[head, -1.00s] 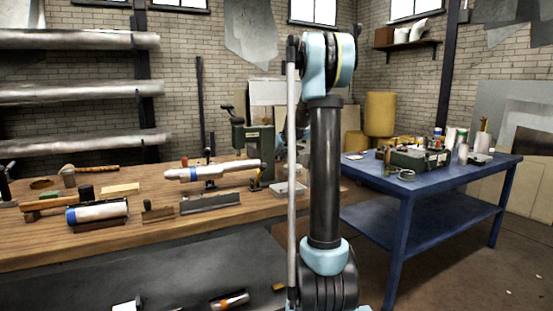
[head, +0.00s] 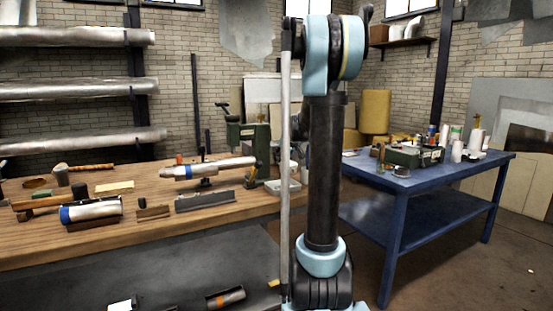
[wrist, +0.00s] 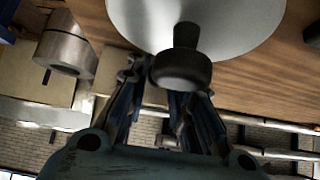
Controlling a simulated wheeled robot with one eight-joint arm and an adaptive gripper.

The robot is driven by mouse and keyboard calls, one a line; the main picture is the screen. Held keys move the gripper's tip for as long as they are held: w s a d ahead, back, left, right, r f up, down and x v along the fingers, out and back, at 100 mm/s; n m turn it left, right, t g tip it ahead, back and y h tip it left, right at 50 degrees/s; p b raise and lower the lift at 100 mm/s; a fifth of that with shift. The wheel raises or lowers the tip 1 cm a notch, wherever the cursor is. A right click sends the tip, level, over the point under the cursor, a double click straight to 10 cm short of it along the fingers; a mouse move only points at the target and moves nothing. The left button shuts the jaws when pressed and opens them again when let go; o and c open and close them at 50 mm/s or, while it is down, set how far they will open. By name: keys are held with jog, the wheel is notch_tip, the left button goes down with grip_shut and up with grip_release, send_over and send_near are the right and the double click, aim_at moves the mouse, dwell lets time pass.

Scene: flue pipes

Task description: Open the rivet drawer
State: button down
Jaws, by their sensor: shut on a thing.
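In the wrist view, my gripper (wrist: 160,90) has its two dark fingers at either side of a dark round knob (wrist: 180,72). The knob is on a short stem in front of a pale round surface (wrist: 235,22). The fingers look closed in on the knob, though it covers part of them. I cannot make out a drawer front or a rivet label in either view. In the head view, my gripper is hidden behind my arm.
A wooden bench (head: 120,235) on the left holds pipes, a mallet and tools. A green machine (head: 245,138) stands at its right end. A blue table (head: 440,170) with a green box and several jars stands right. Floor between them looks clear.

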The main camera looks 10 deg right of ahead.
jog(key=shift+s+d, duration=0.1)
jog(key=shift+s, duration=0.05)
jog(key=c, duration=1.4)
grip_release()
jog(key=shift+v, duration=3.7)
jog(key=shift+s, duration=0.1)
